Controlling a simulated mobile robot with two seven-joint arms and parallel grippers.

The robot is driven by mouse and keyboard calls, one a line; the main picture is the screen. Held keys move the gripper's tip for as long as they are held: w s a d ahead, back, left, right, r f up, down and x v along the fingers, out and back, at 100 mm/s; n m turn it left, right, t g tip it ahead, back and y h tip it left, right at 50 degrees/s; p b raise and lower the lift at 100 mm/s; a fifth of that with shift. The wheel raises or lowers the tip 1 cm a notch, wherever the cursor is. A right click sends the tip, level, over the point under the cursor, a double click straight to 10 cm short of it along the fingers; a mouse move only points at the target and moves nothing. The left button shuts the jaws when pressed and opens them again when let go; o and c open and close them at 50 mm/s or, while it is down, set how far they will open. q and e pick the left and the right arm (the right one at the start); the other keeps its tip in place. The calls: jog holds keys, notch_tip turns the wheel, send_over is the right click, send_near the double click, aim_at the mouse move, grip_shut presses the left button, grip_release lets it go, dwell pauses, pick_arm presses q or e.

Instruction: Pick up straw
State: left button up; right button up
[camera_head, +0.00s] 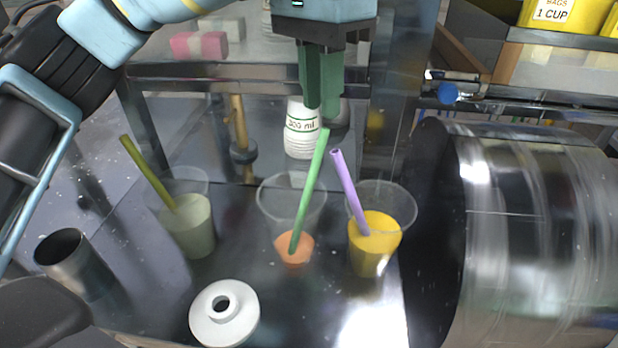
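A green straw (308,190) leans in a clear cup (275,207) holding a little orange drink. A purple straw (348,190) stands tilted in a clear cup of yellow drink (374,245). An olive straw (148,172) leans left in a clear cup of pale green drink (188,228). My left gripper (322,112) points down from the top middle, its dark green fingers close together. The fingertips are just above the green straw's top end in the picture. Whether they touch it or stand behind it, I cannot tell. My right gripper is not in view.
A big shiny metal drum (530,235) fills the right side. A white ring-shaped part (240,322) lies in front of the cups, and a dark metal cup (72,262) is at the left. A white 300 ml cup (300,135) stands behind the gripper.

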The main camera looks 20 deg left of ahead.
aim_at(319, 141)
pick_arm(q)
jog(key=shift+s+d+f, duration=0.1)
jog(key=shift+s, duration=0.25)
jog(key=shift+s+f, duration=0.15)
jog(key=shift+f, duration=3.6)
grip_shut()
